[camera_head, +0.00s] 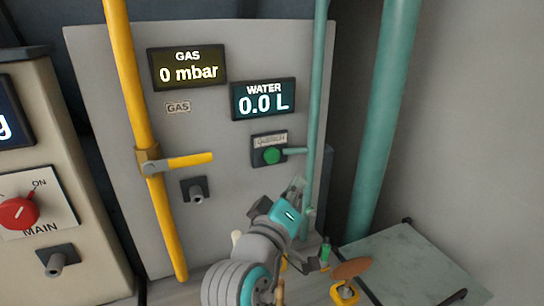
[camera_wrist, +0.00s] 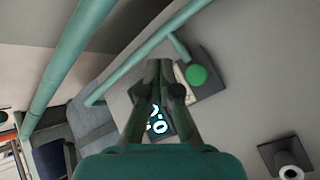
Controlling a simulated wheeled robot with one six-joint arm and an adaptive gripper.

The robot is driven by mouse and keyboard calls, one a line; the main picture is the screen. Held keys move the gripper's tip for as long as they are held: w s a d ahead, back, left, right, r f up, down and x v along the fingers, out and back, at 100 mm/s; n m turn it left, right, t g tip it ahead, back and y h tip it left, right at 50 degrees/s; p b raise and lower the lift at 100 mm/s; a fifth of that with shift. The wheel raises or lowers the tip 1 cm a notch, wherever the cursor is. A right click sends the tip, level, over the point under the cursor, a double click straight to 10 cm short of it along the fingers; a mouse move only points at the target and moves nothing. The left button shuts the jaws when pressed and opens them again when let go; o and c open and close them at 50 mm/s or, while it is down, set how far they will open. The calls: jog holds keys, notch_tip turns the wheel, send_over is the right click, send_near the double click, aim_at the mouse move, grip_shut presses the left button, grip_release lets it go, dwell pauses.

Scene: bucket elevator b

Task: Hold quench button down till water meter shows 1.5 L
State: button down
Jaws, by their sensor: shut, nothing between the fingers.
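The green quench button (camera_head: 272,156) sits on a dark box with a "QUENCH" label, on the grey panel. It also shows in the wrist view (camera_wrist: 197,75), to the right of my fingertips. The water meter (camera_head: 263,98) above it reads 0.0 L. In the wrist view the water meter (camera_wrist: 160,124) is partly hidden behind my fingers. My gripper (camera_head: 300,186) is below and right of the button in the head view, apart from it. In the wrist view my gripper (camera_wrist: 160,65) is shut and empty, its tips together.
A gas meter (camera_head: 187,68) reads 0 mbar. A yellow pipe (camera_head: 135,85) with a yellow lever (camera_head: 190,161) stands at left. A thin teal pipe (camera_head: 317,100) runs close right of the button. A red MAIN knob (camera_head: 18,213) is far left. A tray (camera_head: 410,262) lies lower right.

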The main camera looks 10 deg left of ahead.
aim_at(280, 155)
jog(key=w+a, duration=0.4)
jog(key=w, duration=0.3)
jog(key=shift+a, duration=0.4)
jog(key=shift+w+a, duration=0.1)
jog(key=shift+w, duration=0.15)
dwell(1.1)
jog(key=shift+w+a, duration=0.15)
jog(key=shift+w, duration=0.05)
jog(key=shift+w+a, duration=0.25)
jog(key=shift+w, duration=0.1)
dwell(4.9)
